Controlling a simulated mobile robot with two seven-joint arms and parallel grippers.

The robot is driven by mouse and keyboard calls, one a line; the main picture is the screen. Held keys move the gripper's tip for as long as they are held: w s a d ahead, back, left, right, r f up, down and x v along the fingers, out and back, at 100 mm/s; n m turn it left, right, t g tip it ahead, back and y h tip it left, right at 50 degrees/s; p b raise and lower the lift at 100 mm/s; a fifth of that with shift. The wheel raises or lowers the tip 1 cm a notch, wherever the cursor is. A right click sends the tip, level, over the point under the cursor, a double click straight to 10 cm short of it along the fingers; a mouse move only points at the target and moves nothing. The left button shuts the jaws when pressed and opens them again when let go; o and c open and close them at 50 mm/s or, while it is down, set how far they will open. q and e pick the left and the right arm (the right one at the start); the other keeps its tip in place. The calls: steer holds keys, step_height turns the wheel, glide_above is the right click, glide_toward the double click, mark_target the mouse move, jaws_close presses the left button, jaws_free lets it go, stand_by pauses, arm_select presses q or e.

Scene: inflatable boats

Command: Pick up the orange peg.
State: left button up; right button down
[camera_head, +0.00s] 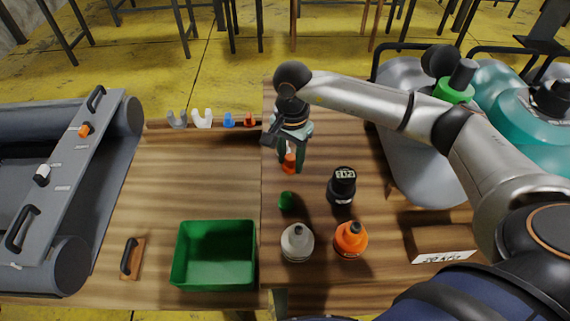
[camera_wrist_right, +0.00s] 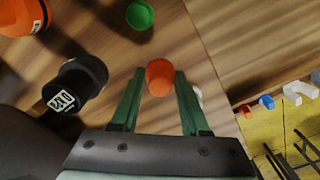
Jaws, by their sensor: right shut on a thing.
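The orange peg (camera_head: 289,163) is between the two green fingers of my right gripper (camera_head: 290,166), above or on the wooden table near its middle. In the right wrist view, the orange peg (camera_wrist_right: 160,77) sits between the fingertips of the same gripper (camera_wrist_right: 159,80), which is shut on it. I cannot tell whether the peg's lower end touches the table. My left gripper does not show.
A green peg (camera_head: 286,200), black bottle (camera_head: 342,186), grey bottle (camera_head: 297,242) and orange bottle (camera_head: 350,239) stand nearby. A green bin (camera_head: 180,262) is at front left. Small coloured parts line the back edge. Free table lies left of the gripper.

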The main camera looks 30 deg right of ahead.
steer(key=s+d+r+b, duration=0.1)
steer(key=s+d+r, duration=0.4)
steer(key=s+r, duration=0.3)
steer(key=s, duration=0.3)
steer(key=shift+s, duration=0.2)
steer(key=shift+s, duration=0.1)
